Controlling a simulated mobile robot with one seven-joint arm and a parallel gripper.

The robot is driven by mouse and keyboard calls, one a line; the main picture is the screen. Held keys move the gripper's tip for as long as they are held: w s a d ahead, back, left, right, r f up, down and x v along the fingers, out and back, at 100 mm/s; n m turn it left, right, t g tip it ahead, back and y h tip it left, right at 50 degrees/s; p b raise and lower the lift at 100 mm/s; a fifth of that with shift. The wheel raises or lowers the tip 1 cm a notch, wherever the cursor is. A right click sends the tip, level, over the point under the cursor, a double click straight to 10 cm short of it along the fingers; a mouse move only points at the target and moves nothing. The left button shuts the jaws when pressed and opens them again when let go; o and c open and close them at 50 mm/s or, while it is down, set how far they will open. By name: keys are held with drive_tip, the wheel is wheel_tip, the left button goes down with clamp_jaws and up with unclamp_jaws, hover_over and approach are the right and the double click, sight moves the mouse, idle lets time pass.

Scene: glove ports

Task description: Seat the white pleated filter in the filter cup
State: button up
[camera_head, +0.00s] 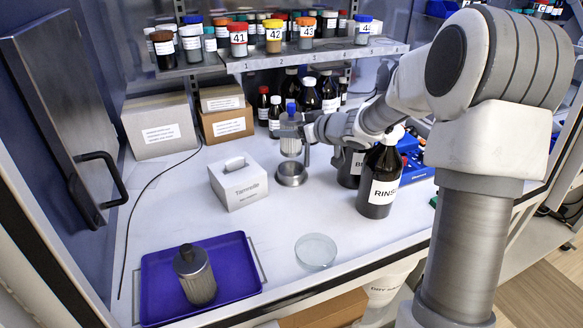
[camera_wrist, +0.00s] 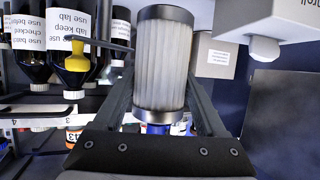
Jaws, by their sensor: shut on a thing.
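The white pleated filter (camera_head: 291,143) is upright, with a blue knob on top, in the middle of the bench. My gripper (camera_head: 303,130) is shut on it from the right. In the wrist view the filter (camera_wrist: 161,75) stands between the two fingers of my gripper (camera_wrist: 160,92), its grey end bands and blue knob showing. The filter cup (camera_head: 291,175), a round metal cup, sits on the bench directly below the filter in the head view. The filter's lower end appears just above the cup's rim; the exact gap is hard to tell.
A grey dark-topped filter (camera_head: 195,279) stands in a purple tray (camera_head: 240,262). Dark bottles, one labelled RINSE (camera_head: 379,188), stand right. A glass dish (camera_head: 316,251) lies in front. A bottle shelf (camera_head: 270,60) is behind.

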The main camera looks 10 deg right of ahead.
sight(298, 154)
wheel_tip(298, 154, down, 8)
drive_tip(key=shift+r+b, duration=0.15)
drive_tip(key=shift+b, duration=1.05)
drive_tip(key=o, duration=1.5)
drive_tip(key=p+v, duration=0.1)
drive_tip(key=v, duration=0.6)
drive_tip(key=shift+s+d+r, duration=0.1)
drive_tip(key=shift+s+d, duration=0.1)
